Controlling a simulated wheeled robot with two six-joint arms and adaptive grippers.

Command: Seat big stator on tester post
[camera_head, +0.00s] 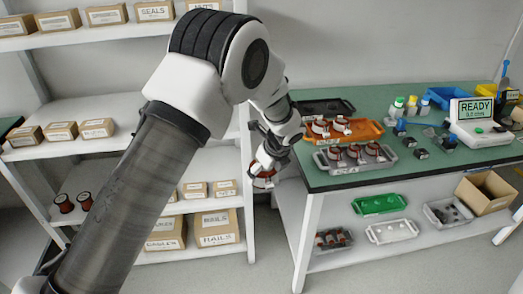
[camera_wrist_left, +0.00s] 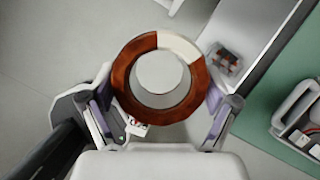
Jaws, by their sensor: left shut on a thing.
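My left gripper (camera_head: 267,168) is shut on a big stator (camera_head: 264,182), held in the air just left of the green-topped bench. In the left wrist view, the stator is a red-brown ring (camera_wrist_left: 128,85) with one white section and a pale round centre. The fingers of my left gripper (camera_wrist_left: 160,105) press on its left and right sides. The tester (camera_head: 482,132) stands at the bench's right, with a screen (camera_head: 474,110) reading READY. I cannot make out its post clearly. My right gripper is not in view.
A grey tray (camera_head: 352,167) and an orange tray (camera_head: 367,131) hold several stators near the bench's left end. A black tray (camera_head: 326,107) lies behind them. Bottles (camera_head: 398,107) and small dark blocks stand between trays and tester. A shelf rack (camera_head: 95,150) with boxes stands left.

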